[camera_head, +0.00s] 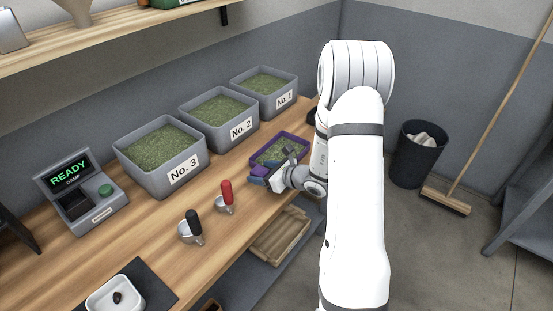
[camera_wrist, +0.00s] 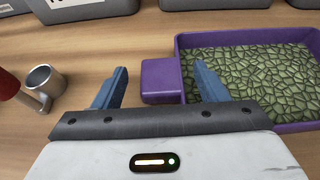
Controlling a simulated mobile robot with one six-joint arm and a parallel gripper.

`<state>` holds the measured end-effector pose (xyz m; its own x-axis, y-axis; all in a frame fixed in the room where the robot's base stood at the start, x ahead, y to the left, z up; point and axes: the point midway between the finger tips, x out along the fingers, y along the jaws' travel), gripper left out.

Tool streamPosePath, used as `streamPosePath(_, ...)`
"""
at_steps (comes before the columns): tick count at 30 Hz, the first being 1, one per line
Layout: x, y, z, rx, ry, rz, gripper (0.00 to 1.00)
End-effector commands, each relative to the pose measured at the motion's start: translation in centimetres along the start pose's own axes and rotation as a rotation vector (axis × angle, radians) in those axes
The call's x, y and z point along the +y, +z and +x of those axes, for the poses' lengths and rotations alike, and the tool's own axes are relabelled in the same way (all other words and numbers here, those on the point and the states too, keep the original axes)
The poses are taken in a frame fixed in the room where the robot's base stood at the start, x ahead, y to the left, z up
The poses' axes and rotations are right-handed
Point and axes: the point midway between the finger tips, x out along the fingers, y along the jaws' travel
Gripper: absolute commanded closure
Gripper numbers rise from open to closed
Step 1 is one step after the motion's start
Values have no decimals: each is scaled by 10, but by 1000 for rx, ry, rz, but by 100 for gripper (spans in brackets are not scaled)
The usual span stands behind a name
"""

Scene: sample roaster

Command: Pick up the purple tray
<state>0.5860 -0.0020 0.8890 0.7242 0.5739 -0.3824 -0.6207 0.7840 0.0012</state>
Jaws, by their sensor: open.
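The handle shows between the fingers, beyond the gripper's palm. The right finger overlaps the tray's near left corner in the picture; whether it touches cannot be told. My gripper (camera_head: 262,178) is at the tray's near side in the head view.
Bins No. 1 (camera_head: 285,101), No. 2 (camera_head: 244,131) and No. 3 (camera_head: 186,174) line the counter's back. A red-handled scoop (camera_head: 227,193) and a black-handled scoop (camera_head: 194,228) lie left of my gripper. A wooden crate (camera_head: 281,240) is below the counter's front edge.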

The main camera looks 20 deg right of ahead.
Motion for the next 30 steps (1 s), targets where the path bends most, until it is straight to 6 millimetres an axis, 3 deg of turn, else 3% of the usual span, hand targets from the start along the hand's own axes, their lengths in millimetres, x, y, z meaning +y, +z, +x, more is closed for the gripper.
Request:
streamPosePath(4,0,0,0,0,-1,0,34)
streamPosePath(23,-1,0,-1,0,-1,0,86)
streamPosePath(30,-1,0,-1,-1,-2,-1,87)
